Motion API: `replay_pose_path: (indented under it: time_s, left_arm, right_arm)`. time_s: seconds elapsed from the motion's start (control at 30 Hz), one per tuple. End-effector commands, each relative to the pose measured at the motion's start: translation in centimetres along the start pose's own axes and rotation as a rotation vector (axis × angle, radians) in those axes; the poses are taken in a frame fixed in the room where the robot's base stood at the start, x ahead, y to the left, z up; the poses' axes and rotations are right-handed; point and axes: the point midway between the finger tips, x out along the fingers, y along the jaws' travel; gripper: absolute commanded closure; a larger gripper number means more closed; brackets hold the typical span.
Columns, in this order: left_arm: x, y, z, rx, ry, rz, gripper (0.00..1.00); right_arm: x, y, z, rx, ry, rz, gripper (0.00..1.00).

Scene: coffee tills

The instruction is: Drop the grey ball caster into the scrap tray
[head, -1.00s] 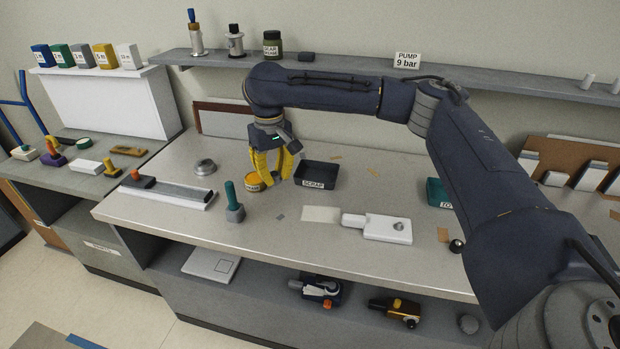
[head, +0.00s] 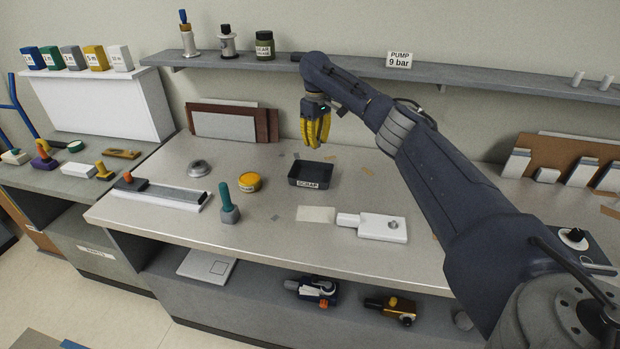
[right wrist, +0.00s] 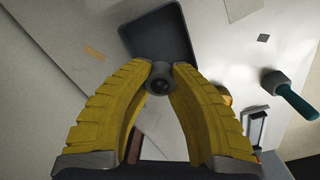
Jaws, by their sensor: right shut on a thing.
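The grey ball caster (right wrist: 160,78) is pinched between the two yellow fingertips of my right gripper (right wrist: 161,72) in the right wrist view. In the head view my right gripper (head: 315,143) hangs fingers down, above and just behind the scrap tray; the caster cannot be made out there. The scrap tray (head: 312,173) is a dark open box with a SCRAP label on its front, standing on the bench, and looks empty. In the right wrist view the tray (right wrist: 165,36) lies beyond the fingertips. My left gripper is not in view.
A yellow tin (head: 249,181) and a teal-handled tool (head: 228,203) stand left of the tray. A grey round fitting (head: 199,168) lies further left. A white plate-like device (head: 382,227) lies in front right. The wall shelf (head: 440,72) runs behind my arm.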

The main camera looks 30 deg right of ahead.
Motion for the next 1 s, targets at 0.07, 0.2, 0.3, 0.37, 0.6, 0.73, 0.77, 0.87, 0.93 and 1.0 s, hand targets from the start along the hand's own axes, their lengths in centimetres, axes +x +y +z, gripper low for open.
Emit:
replay_pose_path:
  time_s: [0.07, 0.2, 0.3, 0.37, 0.6, 0.73, 0.77, 0.87, 0.93, 1.0]
  left_arm:
    - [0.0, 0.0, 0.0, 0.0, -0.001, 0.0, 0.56]
    - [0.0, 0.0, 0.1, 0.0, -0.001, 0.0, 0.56]
    - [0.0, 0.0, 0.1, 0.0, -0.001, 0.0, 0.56]
    - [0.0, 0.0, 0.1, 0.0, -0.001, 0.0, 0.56]
    - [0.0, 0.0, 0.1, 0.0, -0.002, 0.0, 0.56]
    - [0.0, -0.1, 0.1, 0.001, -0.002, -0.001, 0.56]
    - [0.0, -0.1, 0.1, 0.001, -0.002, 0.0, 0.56]
    - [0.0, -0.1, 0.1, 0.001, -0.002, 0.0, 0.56]
    - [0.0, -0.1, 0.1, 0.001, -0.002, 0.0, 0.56]
    - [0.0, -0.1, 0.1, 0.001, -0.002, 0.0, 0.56]
  right_arm:
    - [0.6, 0.2, 0.2, -0.003, -0.001, 0.0, 1.0]
    - [1.6, 0.3, 0.2, -0.004, -0.001, 0.0, 1.0]
    - [2.7, 0.3, 0.2, -0.003, -0.001, 0.0, 1.0]
    - [3.3, 0.3, 0.2, -0.003, -0.002, 0.001, 1.0]
    - [5.2, 0.3, 0.1, -0.002, 0.0, 0.0, 1.0]
    - [5.8, 0.3, 0.1, -0.003, -0.001, 0.001, 1.0]
    - [5.9, 0.3, 0.1, -0.003, 0.0, 0.001, 1.0]
    - [6.1, 0.3, 0.1, -0.003, 0.0, 0.001, 1.0]
    - [6.1, 0.3, 0.1, -0.003, 0.0, 0.001, 1.0]
    - [6.1, 0.3, 0.1, -0.003, 0.0, 0.001, 1.0]
